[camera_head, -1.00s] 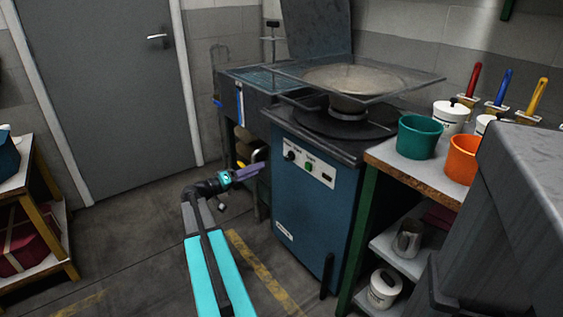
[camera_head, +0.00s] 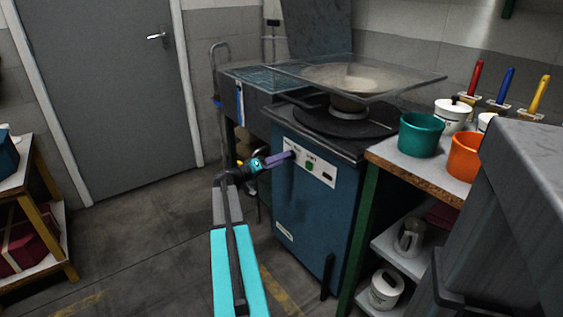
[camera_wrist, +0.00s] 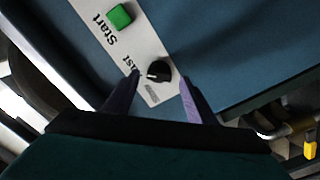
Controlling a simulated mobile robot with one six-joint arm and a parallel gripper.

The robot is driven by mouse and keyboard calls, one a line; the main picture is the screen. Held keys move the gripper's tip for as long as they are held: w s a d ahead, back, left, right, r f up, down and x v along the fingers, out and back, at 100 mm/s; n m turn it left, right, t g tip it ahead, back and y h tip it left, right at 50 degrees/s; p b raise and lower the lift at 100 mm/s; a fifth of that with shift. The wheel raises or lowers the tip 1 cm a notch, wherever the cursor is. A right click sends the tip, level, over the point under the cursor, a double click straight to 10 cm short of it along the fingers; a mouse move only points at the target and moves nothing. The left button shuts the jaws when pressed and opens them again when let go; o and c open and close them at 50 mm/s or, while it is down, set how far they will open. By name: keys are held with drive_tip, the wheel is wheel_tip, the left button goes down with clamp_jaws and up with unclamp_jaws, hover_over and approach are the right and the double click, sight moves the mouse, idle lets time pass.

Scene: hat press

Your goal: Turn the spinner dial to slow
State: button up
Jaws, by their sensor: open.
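The spinner (camera_head: 312,215) is a blue cabinet with a pale control panel (camera_head: 318,167) on its front. In the wrist view the panel (camera_wrist: 122,38) carries a black round dial (camera_wrist: 159,71) with a white pointer mark. The word by the dial is partly hidden and ends in "ast". My gripper (camera_wrist: 162,85) is open, with one purple finger on each side of the dial. In the head view my gripper (camera_head: 284,158) is at the left end of the panel and hides the dial. I cannot tell whether the fingers touch the dial.
A green start button (camera_wrist: 120,16) sits beside the dial on the panel. A clear lid (camera_head: 420,75) juts out above the cabinet. A shelf bench (camera_head: 385,158) with a teal bucket (camera_head: 420,134) and an orange bucket (camera_head: 464,157) stands to the right.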

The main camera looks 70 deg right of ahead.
drive_tip(key=shift+s+d, duration=0.4)
drive_tip(key=shift+d, duration=0.2)
